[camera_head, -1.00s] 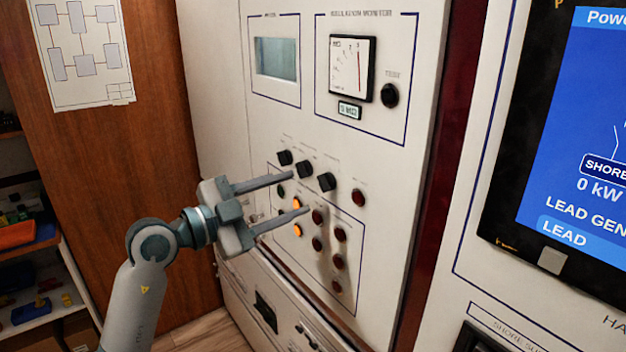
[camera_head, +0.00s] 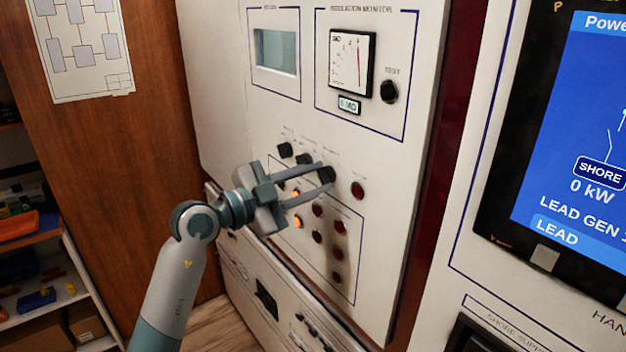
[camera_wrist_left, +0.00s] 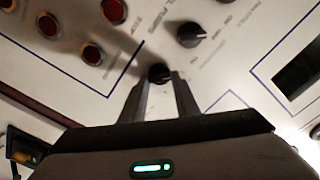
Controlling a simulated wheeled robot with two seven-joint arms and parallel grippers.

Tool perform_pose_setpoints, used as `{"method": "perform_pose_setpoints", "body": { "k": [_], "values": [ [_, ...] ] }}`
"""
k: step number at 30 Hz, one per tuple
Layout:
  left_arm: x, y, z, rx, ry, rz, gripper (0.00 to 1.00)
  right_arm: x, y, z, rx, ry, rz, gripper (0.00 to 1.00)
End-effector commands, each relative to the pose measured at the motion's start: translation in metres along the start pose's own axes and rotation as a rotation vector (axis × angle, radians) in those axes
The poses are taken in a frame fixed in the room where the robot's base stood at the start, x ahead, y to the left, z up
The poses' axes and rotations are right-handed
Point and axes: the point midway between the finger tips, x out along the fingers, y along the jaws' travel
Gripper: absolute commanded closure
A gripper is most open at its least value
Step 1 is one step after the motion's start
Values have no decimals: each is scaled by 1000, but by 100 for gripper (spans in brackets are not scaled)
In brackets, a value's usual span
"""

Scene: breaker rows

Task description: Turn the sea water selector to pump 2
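A row of black rotary selector knobs sits on the white panel: a left one (camera_head: 285,150), a middle one (camera_head: 304,159) and a right one (camera_head: 327,174). Their small labels are too blurred to tell which is the sea water selector. My left gripper (camera_head: 325,175) reaches in from the left, its two fingers on either side of the right knob. In the left wrist view the same knob (camera_wrist_left: 160,73) sits between the fingertips (camera_wrist_left: 160,82), which appear to touch its sides. A neighbouring knob (camera_wrist_left: 191,34) shows beyond, clear of the fingers. My right gripper is not in view.
Red lamps (camera_head: 357,190) and lit orange lamps (camera_head: 298,221) sit beside and below the knobs. An insulation meter (camera_head: 351,65) and its test knob (camera_head: 389,91) are above. A blue screen (camera_head: 575,150) is at right, shelves (camera_head: 40,300) at lower left.

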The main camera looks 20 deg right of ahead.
Motion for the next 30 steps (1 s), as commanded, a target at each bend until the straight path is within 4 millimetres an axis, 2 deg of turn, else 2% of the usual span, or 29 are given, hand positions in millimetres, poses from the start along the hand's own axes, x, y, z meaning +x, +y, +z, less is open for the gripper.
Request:
{"method": "perform_pose_setpoints", "body": {
  "k": [8, 17, 30],
  "values": [
    [0, 0, 0, 9, 0, 1, 94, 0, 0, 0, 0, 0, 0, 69],
    [0, 0, 0, 102, -1, 1, 94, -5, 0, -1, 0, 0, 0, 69],
    [0, 2, 1, 451, -1, 2, 94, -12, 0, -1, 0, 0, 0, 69]
  ]
}}
